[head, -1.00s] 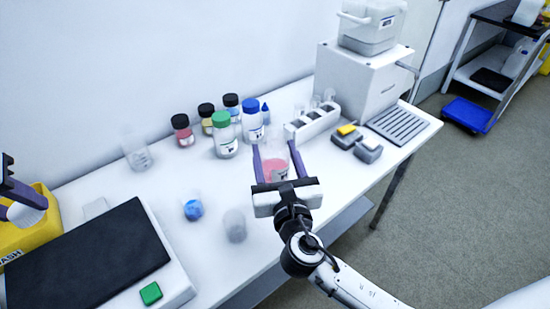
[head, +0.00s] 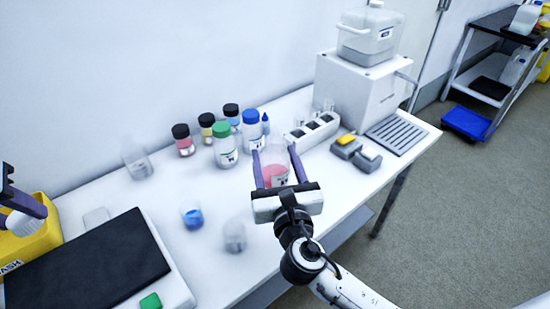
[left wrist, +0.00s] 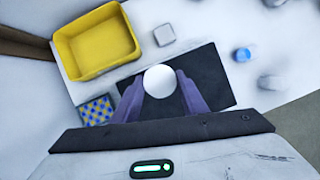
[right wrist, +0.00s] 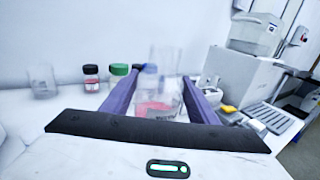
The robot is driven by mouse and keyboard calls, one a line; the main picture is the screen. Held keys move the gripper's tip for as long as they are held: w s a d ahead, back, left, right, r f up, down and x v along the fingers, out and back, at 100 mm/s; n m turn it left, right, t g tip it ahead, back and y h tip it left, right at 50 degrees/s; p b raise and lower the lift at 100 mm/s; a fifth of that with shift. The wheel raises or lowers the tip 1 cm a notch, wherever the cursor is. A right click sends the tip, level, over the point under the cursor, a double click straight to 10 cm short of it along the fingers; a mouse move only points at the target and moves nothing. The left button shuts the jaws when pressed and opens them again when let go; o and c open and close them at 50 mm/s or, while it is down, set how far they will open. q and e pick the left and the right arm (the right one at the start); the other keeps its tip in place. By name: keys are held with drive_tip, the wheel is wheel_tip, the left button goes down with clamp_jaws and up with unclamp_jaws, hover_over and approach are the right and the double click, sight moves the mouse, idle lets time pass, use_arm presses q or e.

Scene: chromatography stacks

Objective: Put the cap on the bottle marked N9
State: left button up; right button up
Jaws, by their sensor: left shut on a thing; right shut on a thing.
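A clear bottle with pink liquid (head: 276,176) and no cap is held upright in my right gripper (head: 274,155), whose purple fingers are on either side of it. It also shows, blurred, in the right wrist view (right wrist: 160,103). A label is on its side, but I cannot read the marking. My left gripper (head: 24,206) is at the far left of the head view, shut on a round white cap (head: 22,223). The cap is seen from above in the left wrist view (left wrist: 160,81), over the black mat. The cap and the bottle are far apart.
Several capped bottles, one green-capped (head: 223,146), stand at the back of the table. A beaker with blue liquid (head: 192,216) and a clear beaker (head: 234,237) stand between my grippers. A yellow bin (left wrist: 92,45) is at the left. A white rack (head: 312,130) stands beyond the bottle.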

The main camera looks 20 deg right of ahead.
drive_tip(key=shift+c, duration=1.1)
